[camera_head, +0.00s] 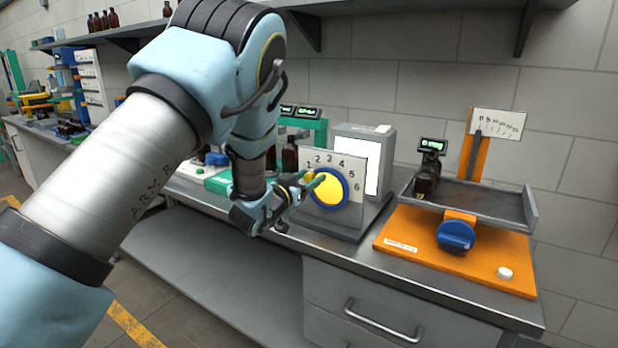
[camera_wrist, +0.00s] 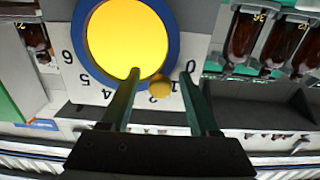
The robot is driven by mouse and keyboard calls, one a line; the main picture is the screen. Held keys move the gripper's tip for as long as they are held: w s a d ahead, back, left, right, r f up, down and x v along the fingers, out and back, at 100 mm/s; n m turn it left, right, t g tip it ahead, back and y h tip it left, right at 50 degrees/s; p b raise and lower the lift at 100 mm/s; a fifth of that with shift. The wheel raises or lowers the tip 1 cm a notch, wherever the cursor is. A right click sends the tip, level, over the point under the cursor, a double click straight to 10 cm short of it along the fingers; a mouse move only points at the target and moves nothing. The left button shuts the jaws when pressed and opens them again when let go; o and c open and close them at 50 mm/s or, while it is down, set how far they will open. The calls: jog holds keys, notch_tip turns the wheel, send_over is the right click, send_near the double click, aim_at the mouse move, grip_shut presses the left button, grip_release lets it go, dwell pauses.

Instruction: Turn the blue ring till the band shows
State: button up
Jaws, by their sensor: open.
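The blue ring (camera_head: 346,190) surrounds a plain yellow disc (camera_head: 328,190) on an upright white plate (camera_head: 352,166) numbered around it. In the wrist view the ring (camera_wrist: 173,40) and yellow disc (camera_wrist: 122,38) appear large, with the numbers upside down. A small yellow knob (camera_wrist: 159,87) sits at the ring's edge, near the 1 and 2. My gripper (camera_wrist: 160,76) is open, its two green fingers on either side of the knob. In the head view my gripper (camera_head: 305,185) is at the plate's left side. Whether a finger touches the knob or ring, I cannot tell.
An orange stand (camera_head: 440,262) with a blue knob (camera_head: 455,235), a grey tray (camera_head: 485,200) and an amber bottle (camera_head: 426,182) is to the right. A grey box (camera_head: 364,150) stands behind the plate. More amber bottles (camera_wrist: 243,38) show in the wrist view.

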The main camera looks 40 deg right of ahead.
grip_shut()
jog(key=shift+r, duration=0.1)
jog(key=shift+b, duration=0.5)
jog(key=shift+s+m+b, duration=0.1)
jog(key=shift+m+b, duration=0.4)
jog(key=shift+b, duration=0.2)
jog(key=b, duration=0.1)
jog(key=m+b, duration=0.1)
jog(key=shift+s+d+r+m+b, duration=0.1)
jog(key=shift+s+r+m+b, duration=0.1)
jog(key=shift+s+m+b, duration=0.1)
jog(key=m+b, duration=0.2)
jog(key=b, duration=0.1)
jog(key=shift+s+d+r, duration=0.15)
jog(key=shift+s+r, duration=0.2)
jog(key=shift+r, duration=0.05)
jog(key=shift+s+r+m, duration=0.1)
jog(key=shift+r+m, duration=0.2)
